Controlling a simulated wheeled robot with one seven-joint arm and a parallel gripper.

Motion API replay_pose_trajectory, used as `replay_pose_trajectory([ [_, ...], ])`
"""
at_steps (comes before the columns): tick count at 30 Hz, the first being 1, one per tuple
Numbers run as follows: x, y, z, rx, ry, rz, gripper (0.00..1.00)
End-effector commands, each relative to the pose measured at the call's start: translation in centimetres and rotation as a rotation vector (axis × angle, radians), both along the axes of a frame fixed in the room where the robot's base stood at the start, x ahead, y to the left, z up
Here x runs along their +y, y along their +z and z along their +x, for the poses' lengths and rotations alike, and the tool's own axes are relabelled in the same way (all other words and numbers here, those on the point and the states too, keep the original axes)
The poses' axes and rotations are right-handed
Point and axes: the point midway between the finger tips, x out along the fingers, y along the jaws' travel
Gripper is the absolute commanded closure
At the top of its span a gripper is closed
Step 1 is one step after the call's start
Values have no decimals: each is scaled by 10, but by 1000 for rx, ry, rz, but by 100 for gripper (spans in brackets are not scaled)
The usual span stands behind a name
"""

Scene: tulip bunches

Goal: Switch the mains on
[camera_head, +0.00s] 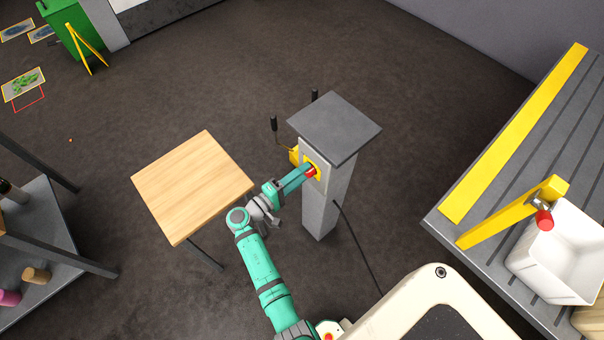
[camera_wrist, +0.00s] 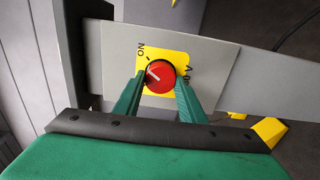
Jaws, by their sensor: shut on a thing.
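The mains switch is a red rotary knob (camera_wrist: 160,76) on a yellow plate (camera_wrist: 176,58), fixed to the side of a grey pillar (camera_head: 322,205). In the wrist view "ON" is printed at the plate's upper left, and a second label, partly covered by a finger, is at the right. A white mark on the knob points to the upper left, toward the ON side but not clearly in line with it. My gripper (camera_wrist: 160,98) is shut on the knob, one green finger on each side. In the head view the knob (camera_head: 310,171) shows red at my fingertips.
A wooden-topped table (camera_head: 192,185) stands left of the pillar, close to my arm. A grey slatted bench (camera_head: 470,215) with a yellow strip and a white bin (camera_head: 560,255) is at the right. A dark cable (camera_head: 362,245) runs across the floor beside the pillar.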

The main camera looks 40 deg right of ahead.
Motion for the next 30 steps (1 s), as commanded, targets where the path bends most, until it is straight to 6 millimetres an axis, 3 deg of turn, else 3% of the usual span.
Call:
replay_pose_trajectory([
  [12, 1, 0, 0, -192, 0, 16, 86],
  [29, 1, 0, 0, -222, 1, 18, 86],
  [30, 1, 0, 0, -222, 1, 18, 58],
])
